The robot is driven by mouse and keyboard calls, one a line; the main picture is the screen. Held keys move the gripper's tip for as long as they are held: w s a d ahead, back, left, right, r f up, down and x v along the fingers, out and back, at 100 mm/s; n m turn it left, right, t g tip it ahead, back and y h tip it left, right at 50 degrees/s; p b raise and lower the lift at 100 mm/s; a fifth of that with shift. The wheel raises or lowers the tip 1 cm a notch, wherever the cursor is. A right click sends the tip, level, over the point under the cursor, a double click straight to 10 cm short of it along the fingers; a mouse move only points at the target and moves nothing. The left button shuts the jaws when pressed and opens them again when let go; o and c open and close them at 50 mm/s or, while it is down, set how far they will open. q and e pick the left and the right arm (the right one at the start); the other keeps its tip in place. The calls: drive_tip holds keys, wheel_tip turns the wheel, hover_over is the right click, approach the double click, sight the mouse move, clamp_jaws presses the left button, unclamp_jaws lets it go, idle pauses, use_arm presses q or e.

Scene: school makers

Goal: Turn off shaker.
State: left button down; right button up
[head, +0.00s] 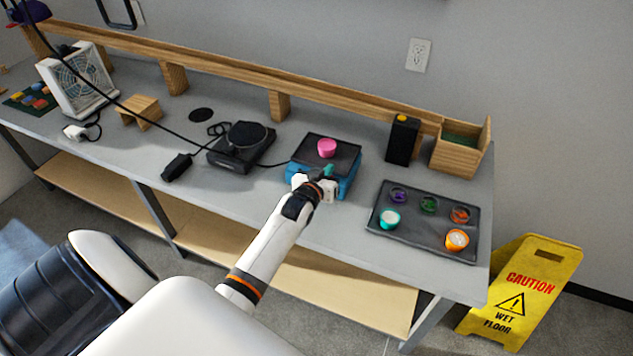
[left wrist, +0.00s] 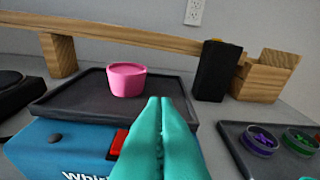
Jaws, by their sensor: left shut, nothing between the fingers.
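The shaker (head: 352,185) is a blue box with a dark flat platform on top, standing near the front edge of the bench. My left gripper (head: 328,172) is shut and empty at the shaker's front. Its teal fingertips (left wrist: 160,102) are just right of the red switch and partly cover the front. Whether they touch it I cannot tell.
A dark tray (head: 415,240) with several small coloured cups lies to the right. A black box (head: 402,140) and a wooden bin (head: 458,150) stand behind. A black device (head: 240,150) with a round plate is to the left. A yellow wet-floor sign (head: 520,290) stands beside the bench.

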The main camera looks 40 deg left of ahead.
use_arm(q)
drive_tip(key=r+b+v, duration=0.1)
drive_tip(key=v, duration=0.9)
drive_tip(key=shift+d+b, duration=0.3)
drive_tip(key=shift+d, duration=0.1)
use_arm(e)
drive_tip(key=shift+s+f, duration=0.15)
drive_tip(key=shift+f, duration=0.05)
